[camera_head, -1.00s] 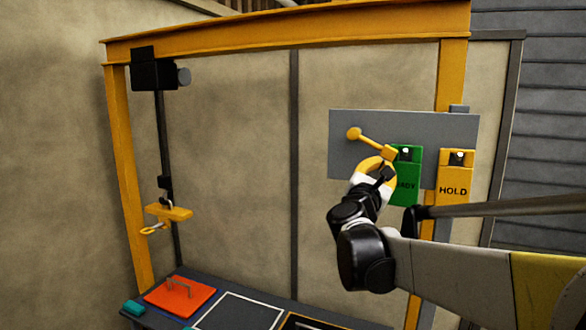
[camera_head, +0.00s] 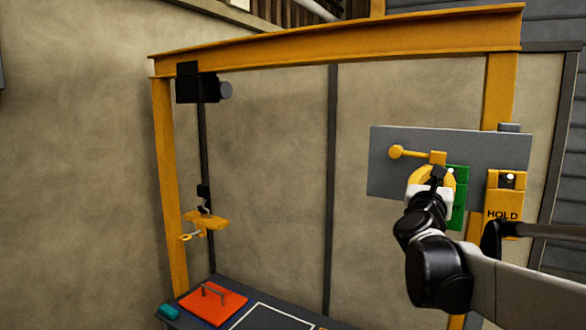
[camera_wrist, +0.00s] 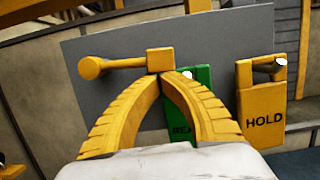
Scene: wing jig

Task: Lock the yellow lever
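The yellow lever (camera_head: 417,155) is mounted on a grey panel (camera_head: 385,180). Its round end is at the left, and its arm runs nearly level to a square block at the right. In the wrist view the lever (camera_wrist: 127,63) shows the same way. My gripper (camera_wrist: 163,77) has its two curved yellow fingers meeting at the tips, just under the block; I cannot tell whether they touch it. In the head view my gripper (camera_head: 436,172) is in front of the panel and covers part of the green plate (camera_head: 459,205).
A yellow HOLD plate (camera_head: 505,205) hangs right of the green one. A hook with a yellow piece (camera_head: 207,222) hangs at the left under the yellow beam (camera_head: 340,45). A bench below bears an orange plate (camera_head: 212,303). The space left of the panel is open.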

